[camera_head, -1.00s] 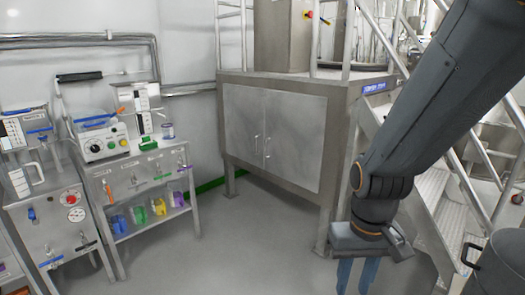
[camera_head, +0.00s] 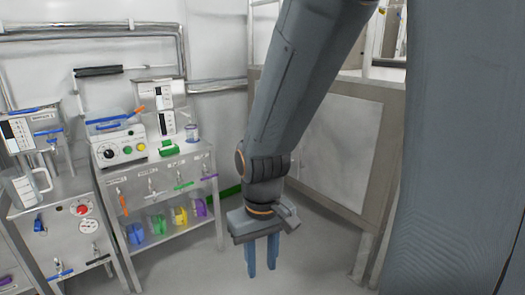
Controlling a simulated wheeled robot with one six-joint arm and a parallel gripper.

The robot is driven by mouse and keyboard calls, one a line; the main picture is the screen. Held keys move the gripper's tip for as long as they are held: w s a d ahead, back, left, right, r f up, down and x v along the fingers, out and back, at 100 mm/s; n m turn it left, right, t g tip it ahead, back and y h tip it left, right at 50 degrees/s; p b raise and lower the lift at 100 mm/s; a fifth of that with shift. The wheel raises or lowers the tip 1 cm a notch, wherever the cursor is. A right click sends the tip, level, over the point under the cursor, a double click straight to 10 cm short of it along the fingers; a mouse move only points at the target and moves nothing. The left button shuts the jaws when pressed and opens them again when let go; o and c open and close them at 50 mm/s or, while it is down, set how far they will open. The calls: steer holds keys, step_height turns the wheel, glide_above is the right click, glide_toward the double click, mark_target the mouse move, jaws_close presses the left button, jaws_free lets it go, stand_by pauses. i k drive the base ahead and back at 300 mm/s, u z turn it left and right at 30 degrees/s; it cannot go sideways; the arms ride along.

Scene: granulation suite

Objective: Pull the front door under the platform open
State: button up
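The platform (camera_head: 385,93) is a grey steel cabinet-like structure at the right, partly behind my arm. Below its top a pale grey door panel (camera_head: 342,150) shows. My arm covers the left part of the front, and no door handle shows now. The visible door panel looks closed. My gripper (camera_head: 262,268) hangs pointing down in front and to the left of the platform, over the grey floor. Its two blue fingers are apart with nothing between them. It does not appear to touch the door.
A steel bench (camera_head: 165,172) stands left of my gripper, with a control box (camera_head: 121,148) and a green item (camera_head: 169,151) on top and coloured containers (camera_head: 158,222) on its lower shelf. Another bench is further left. My arm's large link blocks the right side.

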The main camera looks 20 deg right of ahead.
mark_target(338, 147)
steer(key=z, duration=0.2)
steer(key=i, duration=1.65)
steer(key=z, duration=0.6)
